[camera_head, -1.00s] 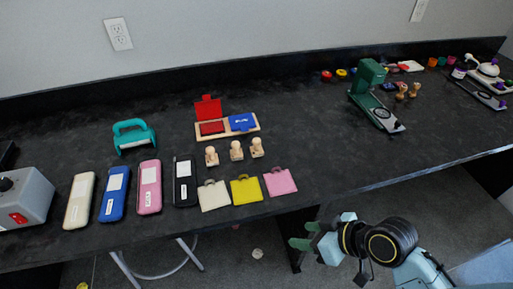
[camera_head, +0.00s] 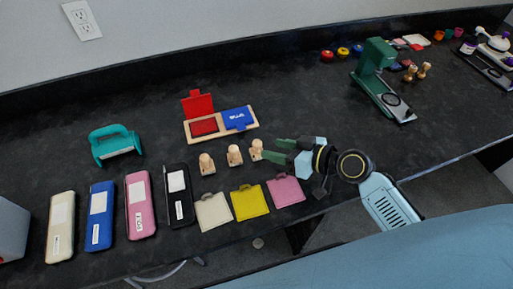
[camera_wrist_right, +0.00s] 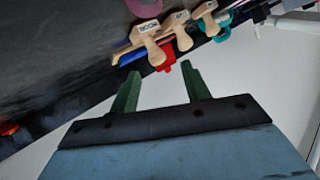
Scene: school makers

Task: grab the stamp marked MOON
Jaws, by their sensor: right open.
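Three small wooden stamps stand in a row on the dark table. The rightmost stamp (camera_head: 256,149) is nearest my right gripper (camera_head: 272,150). In the right wrist view this nearest stamp (camera_wrist_right: 150,42) carries a label that appears to read MOON. The middle stamp (camera_head: 234,155) and left stamp (camera_head: 206,163) also show in the wrist view, with labels too small to read surely. My right gripper is open and empty, its green fingers pointing left just beside the rightmost stamp. The wrist view shows a gap between its fingertips (camera_wrist_right: 160,82) and the stamp. My left gripper is out of view.
Red and blue ink pads (camera_head: 185,135) lie behind the stamps. Cream, yellow (camera_head: 249,202) and pink (camera_head: 286,191) tags lie in front. Several cases, including a black one (camera_head: 178,208), lie left. A teal punch (camera_head: 115,146) stands behind them; a green press (camera_head: 376,60) stands right.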

